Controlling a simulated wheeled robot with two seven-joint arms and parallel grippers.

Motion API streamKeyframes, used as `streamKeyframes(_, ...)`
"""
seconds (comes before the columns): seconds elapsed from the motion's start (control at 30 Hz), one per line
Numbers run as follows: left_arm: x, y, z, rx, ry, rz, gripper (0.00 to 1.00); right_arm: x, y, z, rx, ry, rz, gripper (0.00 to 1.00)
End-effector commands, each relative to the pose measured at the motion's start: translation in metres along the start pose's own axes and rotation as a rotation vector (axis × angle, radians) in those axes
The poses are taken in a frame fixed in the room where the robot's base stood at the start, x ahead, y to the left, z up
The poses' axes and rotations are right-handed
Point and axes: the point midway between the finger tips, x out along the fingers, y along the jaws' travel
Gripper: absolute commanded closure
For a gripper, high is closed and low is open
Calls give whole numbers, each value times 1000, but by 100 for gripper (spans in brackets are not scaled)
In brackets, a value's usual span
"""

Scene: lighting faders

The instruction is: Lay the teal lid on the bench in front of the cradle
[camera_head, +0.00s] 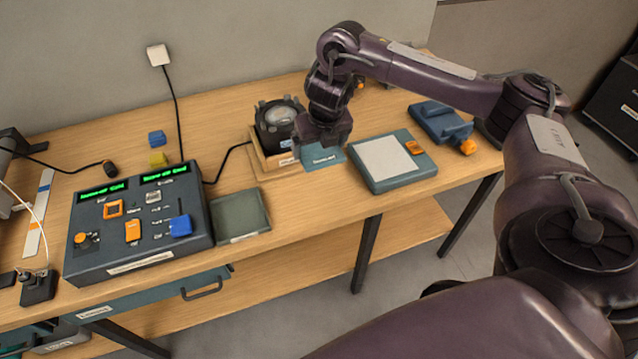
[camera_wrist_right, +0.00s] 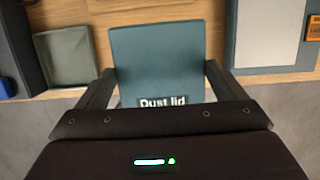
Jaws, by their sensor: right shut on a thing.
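The teal lid (camera_head: 321,158) is a flat square plate, labelled "Dust lid" in the wrist view (camera_wrist_right: 158,60). My right gripper (camera_head: 322,140) is shut on it, with one finger along each side in the wrist view (camera_wrist_right: 158,88). The lid is to the right of the wooden cradle (camera_head: 262,160), which carries a dark round lamp-like unit (camera_head: 278,118). The gripper hides part of the lid in the head view. I cannot tell whether the lid touches the bench (camera_head: 290,220).
A teal box with a pale pad (camera_head: 385,160) stands close to the lid's right. A shallow grey-green tray (camera_head: 240,214) and the fader console (camera_head: 140,225) are at the left. A blue device (camera_head: 438,120) is at the far right. Bare bench lies in front of the cradle.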

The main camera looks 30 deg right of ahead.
Motion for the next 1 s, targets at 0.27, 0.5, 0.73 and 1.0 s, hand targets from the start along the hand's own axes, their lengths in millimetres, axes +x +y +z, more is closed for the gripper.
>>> streamKeyframes(0.27,46,0,4,0,0,-1,64,82,1,-25,3,7,2,35)
streamKeyframes(0.5,65,1,6,1,0,0,64,118,1,-33,1,1,2,35)
streamKeyframes(0.73,70,1,7,2,-1,0,64,137,1,-39,2,5,0,35)
streamKeyframes(1.0,68,2,7,3,-1,1,64,157,0,-44,1,0,0,35)
